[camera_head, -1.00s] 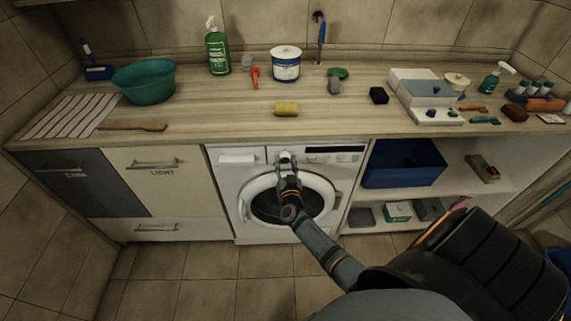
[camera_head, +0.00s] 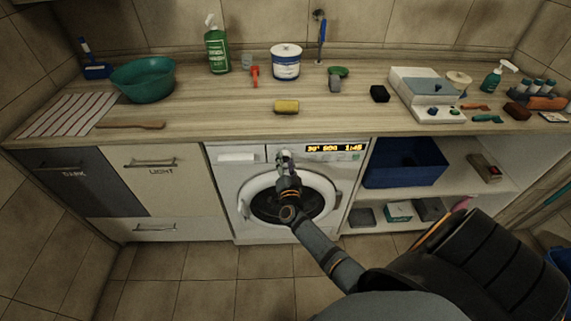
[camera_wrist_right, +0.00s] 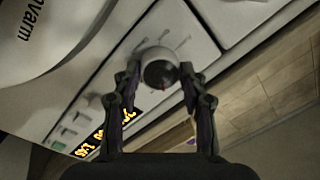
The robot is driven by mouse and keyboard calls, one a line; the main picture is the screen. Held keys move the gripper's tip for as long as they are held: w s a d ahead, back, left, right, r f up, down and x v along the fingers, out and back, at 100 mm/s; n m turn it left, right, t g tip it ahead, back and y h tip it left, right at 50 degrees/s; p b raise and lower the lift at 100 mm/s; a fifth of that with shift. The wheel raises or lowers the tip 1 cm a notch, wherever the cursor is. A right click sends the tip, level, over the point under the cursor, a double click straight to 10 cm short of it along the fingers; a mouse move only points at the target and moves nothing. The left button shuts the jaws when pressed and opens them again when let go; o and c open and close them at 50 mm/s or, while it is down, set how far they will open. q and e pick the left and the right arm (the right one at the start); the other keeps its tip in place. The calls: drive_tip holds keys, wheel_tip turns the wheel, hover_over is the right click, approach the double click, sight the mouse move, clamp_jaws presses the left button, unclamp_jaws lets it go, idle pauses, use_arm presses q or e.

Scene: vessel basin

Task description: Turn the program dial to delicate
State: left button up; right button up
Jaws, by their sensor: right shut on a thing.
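The washing machine (camera_head: 226,177) stands under the counter, its round door (camera_head: 324,200) partly hidden by my right arm. My right gripper (camera_head: 284,156) is at the top of its front panel, shut on the program dial. In the right wrist view the dial (camera_wrist_right: 160,70) is a round knob with a dark face and a small red mark, between the two fingers of the right gripper (camera_wrist_right: 160,78). The panel's display (camera_head: 335,148) is lit with amber figures; it also shows in the right wrist view (camera_wrist_right: 105,132). Labels around the dial are too small to read. My left gripper is not in view.
On the counter (camera_head: 220,115) are a teal basin (camera_head: 143,80), a green spray bottle (camera_head: 217,52), a white tub (camera_head: 286,63) and a yellow sponge (camera_head: 286,106). A blue bin (camera_head: 405,163) sits on the shelf right of the machine. The floor before it is clear.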

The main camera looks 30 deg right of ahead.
drive_tip(key=m+b, duration=0.1)
drive_tip(key=m, duration=0.2)
drive_tip(key=shift+f+m, duration=0.15)
drive_tip(key=shift+m, duration=0.25)
drive_tip(key=m+b, duration=0.1)
drive_tip(key=m, duration=0.3)
drive_tip(key=shift+h, duration=0.4)
drive_tip(key=m+b, duration=0.1)
drive_tip(key=m, duration=0.2)
drive_tip(key=shift+m+b, duration=0.4)
drive_tip(key=m+b, duration=0.1)
drive_tip(key=m, duration=0.2)
drive_tip(key=shift+a+m+h, duration=0.1)
drive_tip(key=shift+m+h, duration=0.3)
drive_tip(key=m+b, duration=0.1)
drive_tip(key=m, duration=0.3)
drive_tip(key=shift+g+b, duration=0.4)
drive_tip(key=m+b, duration=0.1)
drive_tip(key=m, duration=0.2)
drive_tip(key=shift+m, duration=0.4)
drive_tip(key=m+b, duration=0.1)
drive_tip(key=m, duration=0.2)
drive_tip(key=shift+m+b, duration=0.3)
drive_tip(key=shift+b, duration=0.1)
drive_tip(key=shift+m+g+b, duration=0.3)
drive_tip(key=shift+m+b, duration=0.4)
drive_tip(key=shift+m, duration=1)
